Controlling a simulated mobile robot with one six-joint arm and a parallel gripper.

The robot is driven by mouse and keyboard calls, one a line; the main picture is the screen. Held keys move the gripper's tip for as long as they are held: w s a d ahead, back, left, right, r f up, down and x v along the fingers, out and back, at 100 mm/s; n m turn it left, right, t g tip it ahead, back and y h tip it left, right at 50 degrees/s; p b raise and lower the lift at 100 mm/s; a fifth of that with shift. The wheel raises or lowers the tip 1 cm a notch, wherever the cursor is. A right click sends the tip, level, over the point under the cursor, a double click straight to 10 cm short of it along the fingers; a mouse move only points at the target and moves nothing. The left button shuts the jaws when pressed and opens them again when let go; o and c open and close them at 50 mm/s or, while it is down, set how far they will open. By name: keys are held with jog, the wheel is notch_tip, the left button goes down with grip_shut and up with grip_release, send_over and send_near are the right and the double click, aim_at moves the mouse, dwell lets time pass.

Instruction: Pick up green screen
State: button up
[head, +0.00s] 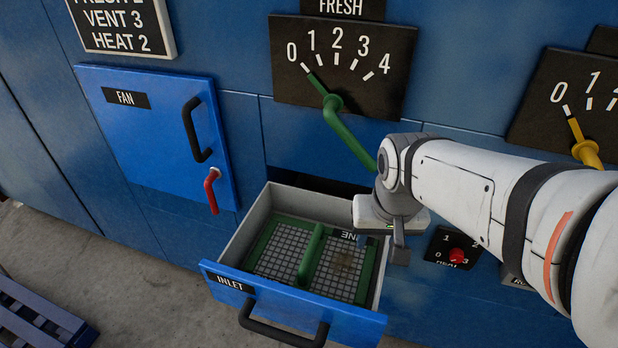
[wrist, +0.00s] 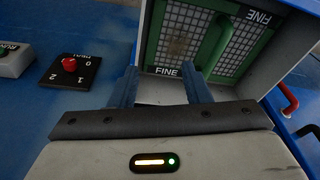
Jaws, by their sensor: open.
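The green screen (head: 304,252) lies in the open drawer marked INLET (head: 232,282). It has a green frame, grey mesh, a raised green bar across its middle and a brownish patch on the mesh at right. The wrist view shows the screen (wrist: 208,45) beyond my fingers, with FINE labels on its frame. My gripper (wrist: 162,88) is open and empty, its two blue fingers apart. In the head view it hangs at the drawer's right rear corner, off to the right of the bar. It hides part of the screen's right end.
A blue FAN door (head: 150,130) with a black handle and a red lever (head: 212,190) is left of the drawer. A green FRESH lever (head: 345,130) hangs above it. A red HEAT knob (head: 457,256) is at right. A blue pallet (head: 40,325) lies on the floor.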

jog(key=w+a+f+m+g, duration=0.1)
jog(key=w+a+f+m, duration=0.1)
jog(key=w+a+f, duration=0.35)
jog(key=m+g+p, duration=0.1)
send_over(312, 244)
notch_tip(312, 244, down, 3)
jog(key=shift+a+r, duration=0.1)
jog(key=shift+r, duration=0.05)
jog(key=shift+a+f, duration=0.15)
jog(key=shift+f, duration=0.2)
jog(key=f, duration=0.7)
jog(key=shift+d+f, duration=0.2)
jog(key=shift+d, duration=0.05)
jog(key=shift+c, duration=0.4)
grip_shut()
